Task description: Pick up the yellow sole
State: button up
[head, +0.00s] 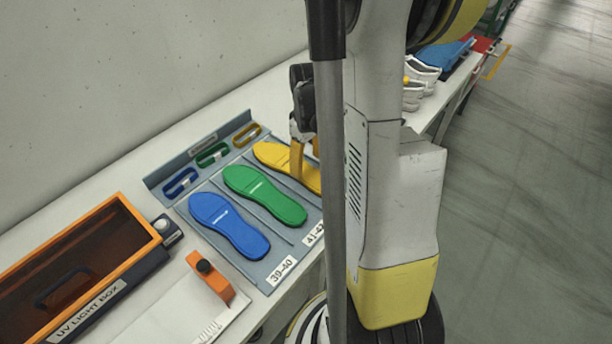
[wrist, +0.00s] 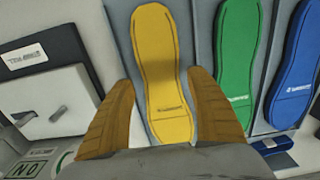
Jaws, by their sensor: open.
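The yellow sole (head: 271,154) lies flat in the far slot of the grey-blue tray (head: 178,209), partly hidden by my gripper and arm in the head view. In the wrist view the yellow sole (wrist: 158,60) runs up the middle, with its lower end between my gripper's fingers. My gripper (wrist: 165,100) is open, with one tan finger on each side of the sole. It shows above the sole in the head view (head: 302,160). I cannot tell whether the fingers touch the sole or the tray.
A green sole (head: 265,195) and a blue sole (head: 229,225) lie beside it in the tray. A UV light box (head: 75,270) and an orange-handled device (head: 209,277) stand at the near left.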

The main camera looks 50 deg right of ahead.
aim_at(306, 172)
jog(key=f, duration=0.1)
jog(key=f+b, duration=0.1)
jog(key=f, duration=0.1)
jog(key=f+b, duration=0.1)
jog(key=shift+w+f, duration=0.3)
jog(key=shift+r, duration=0.1)
jog(key=c, duration=1)
